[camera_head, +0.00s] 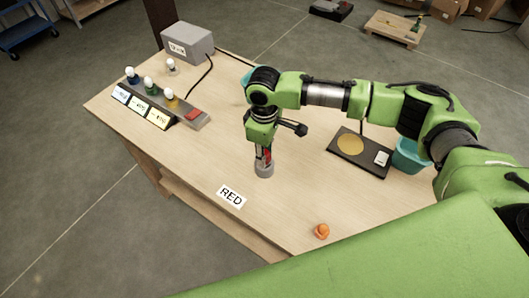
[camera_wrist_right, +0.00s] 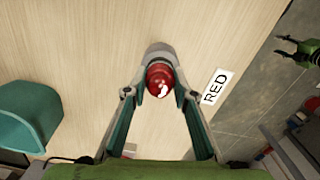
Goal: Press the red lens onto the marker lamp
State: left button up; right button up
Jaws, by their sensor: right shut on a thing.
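My right gripper (camera_head: 265,160) points down over the table, its fingers shut on the red lens (camera_wrist_right: 160,80). In the right wrist view the glossy red dome sits between the fingertips (camera_wrist_right: 160,92). The grey round lamp base (camera_head: 264,170) stands upright on the table right beneath the gripper. It also shows behind the lens in the right wrist view (camera_wrist_right: 158,50). I cannot tell whether lens and base touch. A white card reading RED (camera_head: 231,196) lies beside the base. My left gripper (camera_wrist_right: 279,46) shows at the wrist view's right edge, its fingers apart and empty.
An orange lens-like piece (camera_head: 322,231) lies near the table's front edge. A dark tray with a yellow disc (camera_head: 350,145) and a teal bin (camera_head: 410,155) stand at right. A lamp rack (camera_head: 190,113) and grey box (camera_head: 188,44) stand at left. The table's middle left is clear.

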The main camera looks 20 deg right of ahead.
jog(key=shift+p, duration=0.45)
jog(key=shift+f, duration=0.6)
jog(key=o, duration=1)
jog(key=shift+o, duration=0.2)
jog(key=shift+r, duration=0.25)
notch_tip(320, 180, up, 12)
jog(key=shift+f, duration=0.2)
